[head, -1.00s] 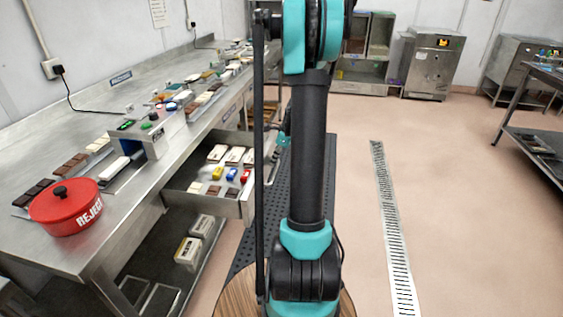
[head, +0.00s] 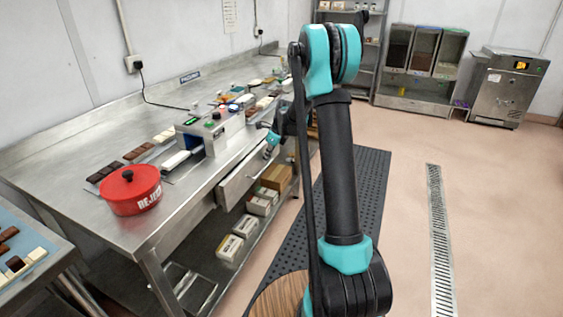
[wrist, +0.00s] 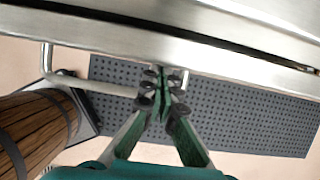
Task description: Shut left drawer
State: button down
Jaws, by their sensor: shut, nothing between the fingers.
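The left drawer's steel front (head: 240,181) sits under the bench top, close to its front edge, in the head view. Its inside is hidden there. In the wrist view the drawer front (wrist: 215,62) runs across the upper part, with a thin dark gap between it and the bench edge at the right. A bar handle (wrist: 80,83) stands out from the front. My gripper (wrist: 160,72) is shut and empty, its fingertips at the drawer front beside the handle; whether they touch is unclear. My gripper (head: 268,152) also shows small in the head view, partly beyond the bench.
The bench top (head: 105,215) holds a red reject pot (head: 131,190), a scale-like machine (head: 210,130) and chocolate bars. Boxes (head: 230,247) stand on the shelf below. A dark perforated mat (head: 365,185) lies beside the bench; open floor is to the right.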

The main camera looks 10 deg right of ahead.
jog(key=shift+w+a, duration=0.6)
jog(key=shift+a, duration=0.25)
jog(key=shift+w+a, duration=0.55)
jog(key=shift+a, duration=0.3)
jog(key=shift+a+r, duration=0.1)
jog(key=shift+w, duration=0.1)
